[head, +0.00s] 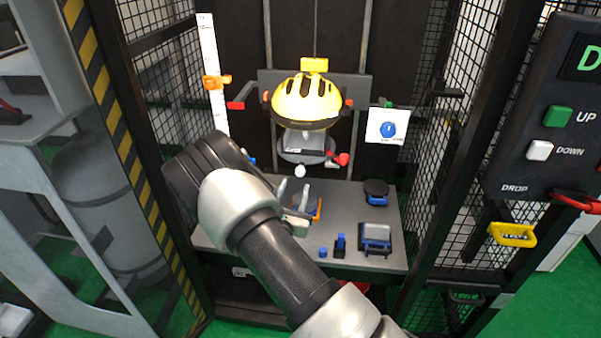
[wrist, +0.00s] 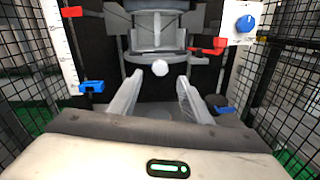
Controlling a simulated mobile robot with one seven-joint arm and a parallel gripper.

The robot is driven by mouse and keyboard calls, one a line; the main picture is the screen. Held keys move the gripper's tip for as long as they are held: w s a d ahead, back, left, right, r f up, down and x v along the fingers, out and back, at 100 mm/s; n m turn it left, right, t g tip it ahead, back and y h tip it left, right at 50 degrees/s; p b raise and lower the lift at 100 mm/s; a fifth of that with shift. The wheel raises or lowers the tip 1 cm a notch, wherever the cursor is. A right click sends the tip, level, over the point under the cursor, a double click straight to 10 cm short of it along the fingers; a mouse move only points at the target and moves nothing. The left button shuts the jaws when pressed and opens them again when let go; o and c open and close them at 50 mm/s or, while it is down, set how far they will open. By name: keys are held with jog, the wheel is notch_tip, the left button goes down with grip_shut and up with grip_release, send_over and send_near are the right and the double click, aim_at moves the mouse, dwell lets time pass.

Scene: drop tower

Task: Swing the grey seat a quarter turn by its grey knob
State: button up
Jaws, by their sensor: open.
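The grey seat (head: 306,142) hangs at the middle of the tower, below a yellow helmet. It also shows in the wrist view (wrist: 155,28) with a round grey plate around its lower part. The pale grey knob (head: 299,171) sits at the seat's front lower edge; it shows as a ball in the wrist view (wrist: 160,68). My gripper (wrist: 160,80) is open and empty. Its two fingers point toward the knob, one on each side in the wrist view. Whether they reach as far as the knob cannot be told. In the head view the gripper (head: 293,189) is below the knob.
The yellow helmet (head: 306,100) is above the seat. A red lever (head: 340,159) is close right of it. A white card with a blue dial (head: 388,126) is farther right. The grey table (head: 345,195) below carries several blue and dark parts. Mesh walls close both sides.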

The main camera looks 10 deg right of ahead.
aim_at(299, 174)
jog(key=b+x, duration=0.1)
jog(key=x, duration=0.9)
jog(key=shift+s, duration=0.1)
grip_shut()
